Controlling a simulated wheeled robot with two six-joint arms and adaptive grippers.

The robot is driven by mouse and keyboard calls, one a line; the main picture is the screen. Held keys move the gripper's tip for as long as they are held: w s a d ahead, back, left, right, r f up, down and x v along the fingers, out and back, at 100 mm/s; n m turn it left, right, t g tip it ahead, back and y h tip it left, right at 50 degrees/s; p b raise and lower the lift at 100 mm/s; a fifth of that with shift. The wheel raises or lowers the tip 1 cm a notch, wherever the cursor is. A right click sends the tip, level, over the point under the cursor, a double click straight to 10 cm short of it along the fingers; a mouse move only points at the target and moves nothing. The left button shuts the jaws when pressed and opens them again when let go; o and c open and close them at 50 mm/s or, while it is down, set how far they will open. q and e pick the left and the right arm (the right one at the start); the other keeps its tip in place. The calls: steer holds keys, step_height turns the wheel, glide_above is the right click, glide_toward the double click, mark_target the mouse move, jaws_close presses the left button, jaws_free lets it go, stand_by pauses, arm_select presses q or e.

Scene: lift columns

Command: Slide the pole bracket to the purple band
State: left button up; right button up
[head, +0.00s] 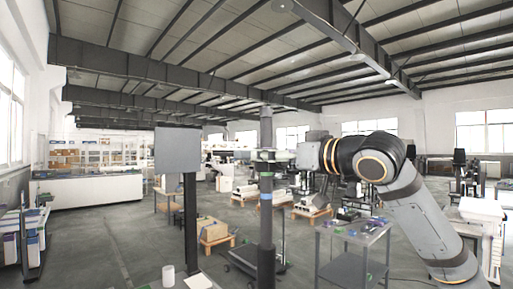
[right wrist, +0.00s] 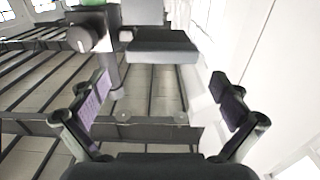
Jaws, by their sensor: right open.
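A dark upright pole (head: 266,235) stands in the middle of the head view. A blue band (head: 265,196) circles it below a small dark piece (head: 266,156) that seems to be the bracket; I cannot clearly make out a purple band. My right gripper (head: 279,156) comes in from the right at the height of that piece; whether it touches is too small to tell. In the right wrist view its two fingers (right wrist: 165,103) are spread, with nothing between the tips. A grey block (right wrist: 163,45) and a dark cylinder (right wrist: 84,39) show beyond them. My left gripper is out of view.
A grey panel (head: 177,150) on a dark post (head: 190,225) stands left of the pole. A grey cart (head: 355,240) with small parts stands to the right. A low trolley (head: 240,258) and boxes on pallets (head: 213,232) lie behind. Open floor is at the left.

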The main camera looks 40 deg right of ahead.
steer(key=w+p, duration=0.1)
steer(key=w, duration=0.1)
steer(key=w+p, duration=0.1)
steer(key=w, duration=0.1)
steer(key=w+a+p, duration=0.1)
steer(key=w, duration=0.1)
steer(key=shift+r, duration=0.25)
steer(key=shift+w+f+p, duration=0.15)
steer(key=shift+w+p, duration=0.25)
steer(key=shift+p, duration=0.1)
steer(key=shift+d+f, duration=0.1)
steer(key=shift+d, duration=0.05)
steer(key=c, duration=1.3)
steer(key=shift+f+b, duration=0.3)
steer(key=shift+b, duration=0.1)
steer(key=shift+c, duration=0.2)
steer(key=o, duration=1.3)
steer(key=shift+o, duration=0.2)
